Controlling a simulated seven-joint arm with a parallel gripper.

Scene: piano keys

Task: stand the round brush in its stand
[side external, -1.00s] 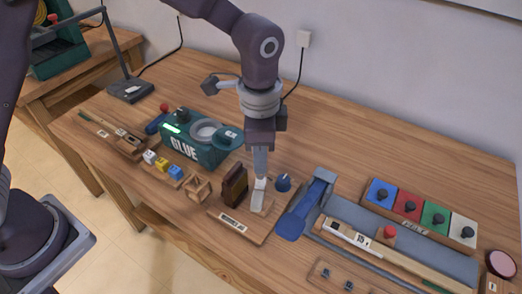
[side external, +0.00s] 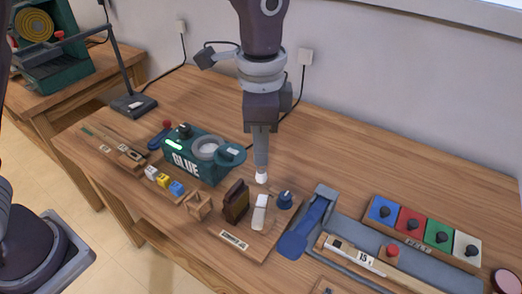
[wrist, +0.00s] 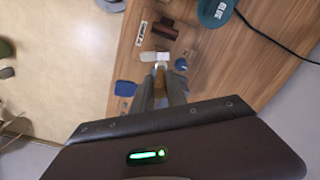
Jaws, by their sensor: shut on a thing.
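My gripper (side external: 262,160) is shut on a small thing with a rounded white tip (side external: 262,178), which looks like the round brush. In the wrist view its light-brown part (wrist: 160,78) shows between my fingers, with the white tip at the far end. It hangs tip down, apart from the labelled wooden board (side external: 232,239) and behind it in the side view. On the board stand a dark brown block (side external: 236,202) and a white upright piece (side external: 259,212). A small open wooden frame (side external: 198,206) stands left of the board. I cannot tell which piece is the brush's stand.
A blue knob-like piece (side external: 285,200) is close right of the held thing. The green GLUE machine (side external: 190,160) is to the left, a blue-grey tray (side external: 325,203) to the right. Coloured button blocks (side external: 422,231) stand farther right. The table behind my gripper is clear.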

